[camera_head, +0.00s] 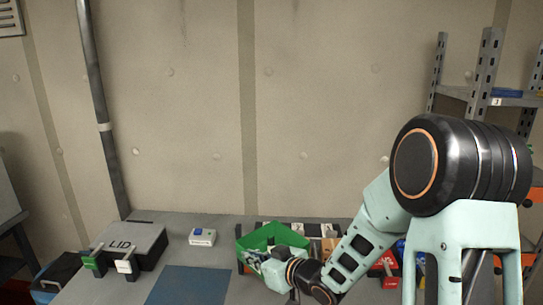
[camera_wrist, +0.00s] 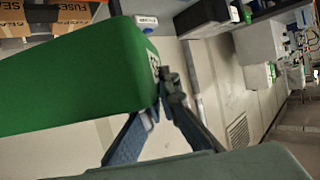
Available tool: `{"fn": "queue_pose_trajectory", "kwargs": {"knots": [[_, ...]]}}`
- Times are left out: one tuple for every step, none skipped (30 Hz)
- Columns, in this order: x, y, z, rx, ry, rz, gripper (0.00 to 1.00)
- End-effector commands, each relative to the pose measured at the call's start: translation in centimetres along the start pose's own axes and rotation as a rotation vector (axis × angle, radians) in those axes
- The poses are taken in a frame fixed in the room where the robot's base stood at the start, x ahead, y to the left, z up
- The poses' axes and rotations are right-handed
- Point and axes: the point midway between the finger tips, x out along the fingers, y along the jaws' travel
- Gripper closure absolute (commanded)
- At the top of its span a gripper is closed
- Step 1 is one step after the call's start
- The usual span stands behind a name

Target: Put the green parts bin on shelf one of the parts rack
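The green parts bin (camera_head: 248,243) is above the bench in the head view, its open top showing small parts inside. In the wrist view the bin (camera_wrist: 75,75) fills the upper left, with a label on its end. My gripper (camera_head: 277,262) is at the bin's near right side. In the wrist view its fingers (camera_wrist: 160,103) close together at the bin's labelled end and appear to pinch its edge; the exact contact is partly hidden. The parts rack (camera_head: 484,75) stands at the right, with a level marked 3. My arm covers much of it, and I cannot make out shelf one.
A grey box marked LID (camera_head: 140,240) and a small white-and-blue box (camera_head: 202,237) are on the bench (camera_head: 245,290), left of the bin. A blue mat (camera_head: 190,286) lies clear in front. Red and blue items (camera_head: 385,265) sit right of the bin, near my arm.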

Motion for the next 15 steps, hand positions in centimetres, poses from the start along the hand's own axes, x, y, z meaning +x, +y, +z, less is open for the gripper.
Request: {"fn": "queue_pose_trajectory", "kwargs": {"knots": [[-0.8,2.0,-0.9,0.021,0.004,0.065,1.00],[-1.3,3.2,-1.2,0.037,0.005,0.105,1.00],[-2.0,4.7,-1.7,0.059,0.004,0.158,1.00],[-2.5,5.8,-2.0,0.075,0.005,0.197,1.00],[-3.1,6.8,-2.4,0.091,0.005,0.236,1.00],[-3.9,8.2,-2.8,0.111,0.006,0.285,1.00],[-4.6,9.1,-3.0,0.128,0.005,0.322,1.00],[-5.2,10.0,-3.3,0.141,0.006,0.356,1.00],[-6.1,11.1,-3.5,0.161,0.004,0.402,1.00],[-6.8,11.8,-3.7,0.174,0.005,0.434,1.00],[-7.4,12.5,-3.8,0.187,0.004,0.463,1.00],[-8.2,13.3,-4.1,0.202,0.005,0.499,1.00],[-8.7,13.8,-4.1,0.213,0.004,0.524,1.00],[-9.2,14.3,-4.2,0.222,0.003,0.547,1.00],[-9.9,14.9,-4.4,0.235,0.004,0.575,1.00]]}}
